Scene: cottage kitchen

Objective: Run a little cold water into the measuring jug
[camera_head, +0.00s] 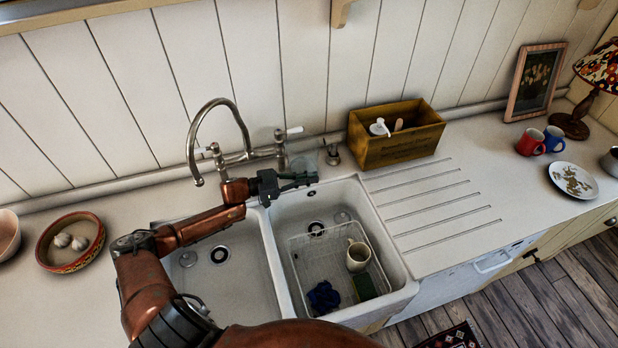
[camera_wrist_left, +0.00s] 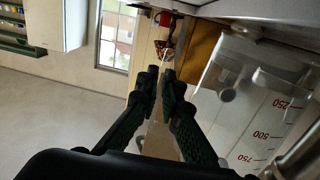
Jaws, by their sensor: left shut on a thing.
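The measuring jug (camera_wrist_left: 240,100) is clear, with red marks 250, 500 and 750, at the right of the left wrist view, upside down there. In the head view it shows faintly (camera_head: 327,157) behind my left gripper (camera_head: 309,178), near the sink's back edge. This gripper is shut; its fingertips also show in the wrist view (camera_wrist_left: 165,83), close together beside the jug. The exact spot they grip is hard to see. The tap (camera_head: 215,108) arches over the left basin, with a white-tipped lever (camera_head: 293,130) at right. I see no water stream. My right gripper is out of view.
The left basin (camera_head: 235,270) looks empty. The right basin (camera_head: 400,285) holds a wire rack (camera_head: 310,250), a cream mug (camera_head: 358,256), a blue cloth (camera_head: 323,297) and a sponge (camera_head: 364,286). A wooden box (camera_head: 395,148) stands behind the drainer grooves. The drainer is clear.

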